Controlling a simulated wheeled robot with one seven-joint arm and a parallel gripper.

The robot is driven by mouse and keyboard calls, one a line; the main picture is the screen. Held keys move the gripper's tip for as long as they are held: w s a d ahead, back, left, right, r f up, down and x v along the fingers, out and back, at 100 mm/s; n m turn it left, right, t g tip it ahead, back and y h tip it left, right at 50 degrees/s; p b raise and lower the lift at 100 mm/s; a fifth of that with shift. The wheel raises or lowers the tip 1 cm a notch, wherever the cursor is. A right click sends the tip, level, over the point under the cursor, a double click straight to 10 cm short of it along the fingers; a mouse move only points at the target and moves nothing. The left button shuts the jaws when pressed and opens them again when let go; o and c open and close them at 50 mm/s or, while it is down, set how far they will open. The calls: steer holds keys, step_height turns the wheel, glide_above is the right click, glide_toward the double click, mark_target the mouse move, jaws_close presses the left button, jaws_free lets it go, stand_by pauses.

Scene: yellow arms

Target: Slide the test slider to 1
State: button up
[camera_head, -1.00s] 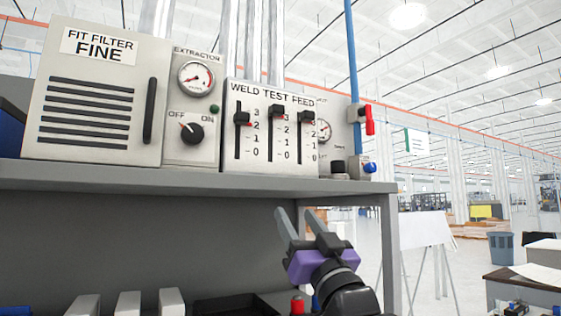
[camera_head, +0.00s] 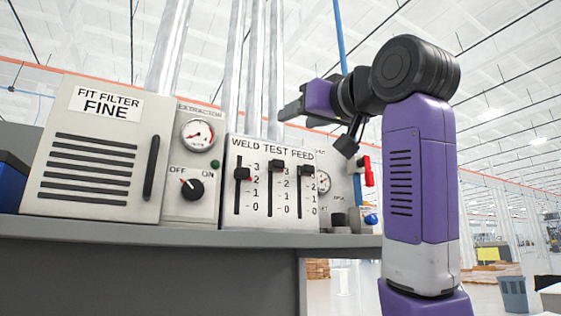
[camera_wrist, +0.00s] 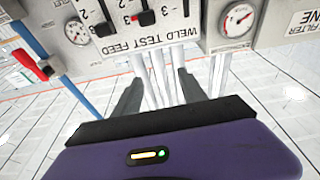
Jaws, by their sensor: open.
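The WELD TEST FEED panel (camera_head: 288,212) has three vertical slots with black knobs and scales from 3 down to 0. The middle slider, under TEST, has its knob (camera_head: 276,166) near the top, about 3. It also shows upside down in the wrist view (camera_wrist: 146,18). The WELD knob (camera_head: 242,174) is between 3 and 2. The FEED knob (camera_head: 305,170) is near 3. My gripper (camera_head: 284,112) is above the panel's top edge, pointing left, apart from the knobs. In the wrist view its two fingers (camera_wrist: 160,77) are spread and empty.
A gauge (camera_head: 323,182), a blue pipe with a red valve handle (camera_head: 368,171) and a blue knob (camera_head: 371,219) are right of the panel. The extractor unit (camera_head: 192,204) is to the left. Vertical pipes (camera_head: 254,80) rise behind. The shelf edge (camera_head: 150,234) runs below.

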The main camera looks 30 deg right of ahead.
mark_target(280, 162)
steer(key=w+f+g+p, duration=0.1)
steer(key=w+f, duration=0.1)
steer(key=w, duration=0.1)
steer(key=w+f+g+p, duration=0.1)
steer(key=w+f, duration=0.1)
steer(key=w, duration=0.1)
steer(key=w+f+p, duration=0.1)
steer(key=w+f, duration=0.1)
steer(key=w, duration=0.1)
steer(key=shift+w+d+g, duration=0.2)
steer(key=shift+w+g, duration=0.2)
jaws_close()
stand_by(1.2)
